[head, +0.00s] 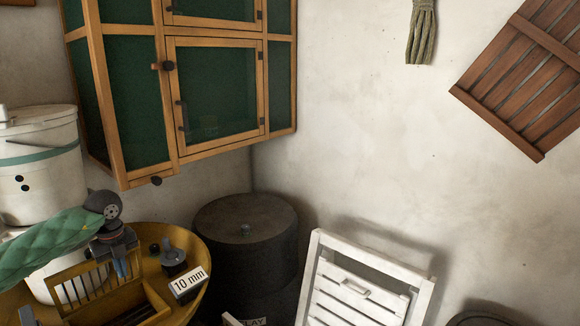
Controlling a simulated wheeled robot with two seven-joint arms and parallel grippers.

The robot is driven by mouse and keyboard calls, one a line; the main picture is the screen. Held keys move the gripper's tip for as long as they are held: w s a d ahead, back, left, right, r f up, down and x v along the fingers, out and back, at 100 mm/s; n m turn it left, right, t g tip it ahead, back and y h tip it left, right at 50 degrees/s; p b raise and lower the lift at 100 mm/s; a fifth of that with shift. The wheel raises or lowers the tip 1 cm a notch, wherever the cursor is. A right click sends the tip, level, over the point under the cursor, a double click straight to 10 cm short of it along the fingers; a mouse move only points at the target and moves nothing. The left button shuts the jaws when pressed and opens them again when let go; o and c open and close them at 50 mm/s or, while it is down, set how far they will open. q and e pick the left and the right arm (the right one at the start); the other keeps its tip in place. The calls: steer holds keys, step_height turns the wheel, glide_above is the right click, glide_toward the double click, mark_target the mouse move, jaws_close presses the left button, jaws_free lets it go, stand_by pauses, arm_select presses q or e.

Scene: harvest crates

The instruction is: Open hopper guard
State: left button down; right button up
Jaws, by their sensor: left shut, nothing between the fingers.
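The ochre hopper (202,262) is a wide round bowl at the lower left, cut off by the bottom edge. Its slatted guard (60,291), an ochre grid, shows inside the rim. I cannot tell for certain how far the guard is tilted. My left gripper (122,269) reaches in from the left under a green quilted sleeve. Its blue-grey fingers are shut and empty, pointing down just right of the guard's upper corner. I cannot tell whether they touch it. My right gripper is not in view.
A dark knob-like part (173,258) and a "10 mm" label (188,282) sit at the hopper's right side. A black lidded drum (250,245) and a white slatted chair (365,285) stand further right. A white bucket (40,165) is at left; a green-panelled cabinet (175,150) hangs above.

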arm_select(q)
steer(key=shift+w+a+f+b, duration=0.1)
steer(key=shift+w+a+b, duration=0.2)
steer(key=shift+w+a, duration=0.65)
steer(key=shift+w+a+b, duration=0.3)
steer(key=shift+w+a, duration=0.45)
steer(key=shift+a, duration=0.4)
steer(key=shift+s+d, duration=0.95)
steer(key=shift+d, duration=0.2)
steer(key=shift+s+d, duration=0.95)
steer(key=shift+d, duration=0.15)
